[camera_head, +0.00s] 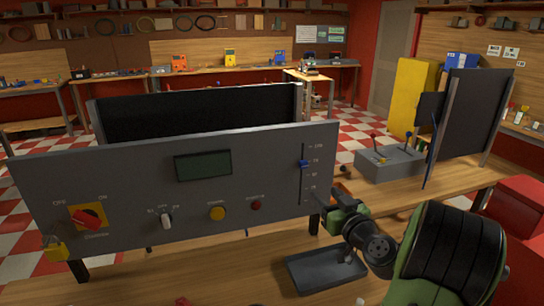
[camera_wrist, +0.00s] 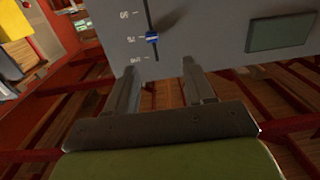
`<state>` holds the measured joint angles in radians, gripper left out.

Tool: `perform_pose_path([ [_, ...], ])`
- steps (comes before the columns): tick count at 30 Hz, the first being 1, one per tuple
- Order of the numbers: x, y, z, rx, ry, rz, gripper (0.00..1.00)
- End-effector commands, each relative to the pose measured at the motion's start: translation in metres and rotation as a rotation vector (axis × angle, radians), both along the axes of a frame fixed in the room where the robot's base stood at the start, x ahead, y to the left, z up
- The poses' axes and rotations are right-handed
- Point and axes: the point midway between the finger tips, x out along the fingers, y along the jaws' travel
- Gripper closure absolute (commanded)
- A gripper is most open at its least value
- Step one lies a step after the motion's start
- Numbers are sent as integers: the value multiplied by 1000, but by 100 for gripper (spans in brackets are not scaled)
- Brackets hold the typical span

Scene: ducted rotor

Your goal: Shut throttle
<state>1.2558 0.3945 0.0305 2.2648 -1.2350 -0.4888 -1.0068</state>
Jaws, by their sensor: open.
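The throttle is a small blue slider knob (camera_head: 304,163) on a dark vertical slot at the right end of the grey control panel (camera_head: 130,190). It sits in the upper part of the slot, by the mark that looks like 75. In the wrist view, which is turned upside down, the blue knob (camera_wrist: 152,38) lies just beyond my fingertips. My gripper (camera_head: 323,201) is in front of the panel's lower right corner, below the knob. In the wrist view its two fingers (camera_wrist: 158,78) are apart, with nothing between them.
The panel also carries a red rotary switch (camera_head: 87,218), a yellow padlock (camera_head: 55,248), a small selector, a yellow button and a red button. A dark tray (camera_head: 305,278) lies on the bench below my gripper. A grey box with levers (camera_head: 390,163) stands to the right.

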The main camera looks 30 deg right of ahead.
Motion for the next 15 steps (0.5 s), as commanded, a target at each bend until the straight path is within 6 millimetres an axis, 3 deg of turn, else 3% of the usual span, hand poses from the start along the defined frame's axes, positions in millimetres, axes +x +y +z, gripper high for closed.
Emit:
perform_pose_path([
  [1,-6,-11,0,2,-18,-30,47],
  [5,-4,-20,2,1,-35,-49,47],
  [15,72,-38,6,0,-33,-41,47],
])
